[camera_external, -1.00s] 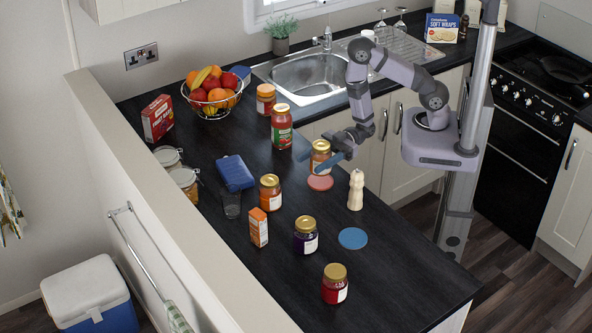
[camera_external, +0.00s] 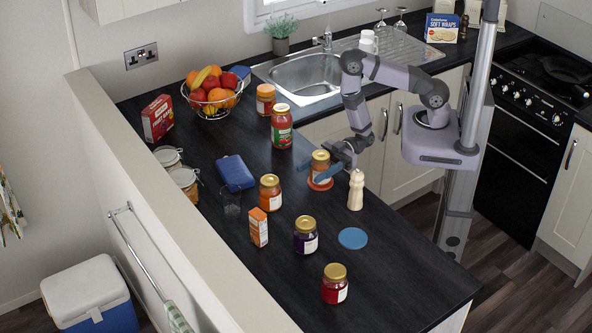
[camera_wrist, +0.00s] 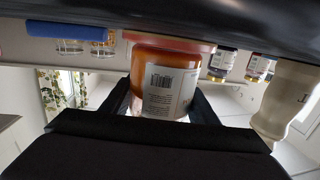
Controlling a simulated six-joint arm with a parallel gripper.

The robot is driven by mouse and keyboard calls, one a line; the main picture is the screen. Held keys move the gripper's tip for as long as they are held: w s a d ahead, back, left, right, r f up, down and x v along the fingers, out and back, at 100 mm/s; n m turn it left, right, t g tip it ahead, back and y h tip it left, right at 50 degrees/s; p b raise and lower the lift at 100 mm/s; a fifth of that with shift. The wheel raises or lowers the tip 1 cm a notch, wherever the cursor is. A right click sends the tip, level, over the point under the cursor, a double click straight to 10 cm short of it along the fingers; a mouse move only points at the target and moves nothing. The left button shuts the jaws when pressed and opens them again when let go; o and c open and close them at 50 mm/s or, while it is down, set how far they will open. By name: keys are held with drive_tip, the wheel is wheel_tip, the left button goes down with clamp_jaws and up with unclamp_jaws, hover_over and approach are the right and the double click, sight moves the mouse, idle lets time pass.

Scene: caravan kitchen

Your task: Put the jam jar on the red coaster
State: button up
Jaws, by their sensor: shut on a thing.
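The jar in my gripper (camera_external: 315,172) has a gold lid, orange contents and a white label; this jar (camera_external: 321,160) is upright over the red coaster (camera_external: 326,186). My gripper is shut around its sides. In the wrist view, the picture is upside down: the orange jar (camera_wrist: 168,85) sits between my fingers, and its base meets the red coaster (camera_wrist: 165,40) with no clear gap. Part of the coaster is hidden by the jar and my gripper.
A cream pepper mill (camera_external: 356,190) stands close right of the coaster. Other jars include an orange one (camera_external: 270,193), a dark purple one (camera_external: 306,237) and a red one (camera_external: 335,286). A blue coaster (camera_external: 353,238) lies bare. A tall red jar (camera_external: 281,128) stands behind.

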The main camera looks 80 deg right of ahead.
drive_tip(key=shift+f, duration=0.1)
drive_tip(key=o, duration=1.5)
drive_tip(key=shift+r, duration=0.25)
drive_tip(key=b+v, duration=0.3)
drive_tip(key=v, duration=0.6)
drive_tip(key=shift+s+d+f, duration=0.1)
drive_tip(key=shift+s+d, duration=0.1)
drive_tip(key=shift+d, duration=0.15)
drive_tip(key=shift+p+v, duration=0.3)
drive_tip(key=shift+v, duration=0.85)
drive_tip(key=shift+s, duration=0.1)
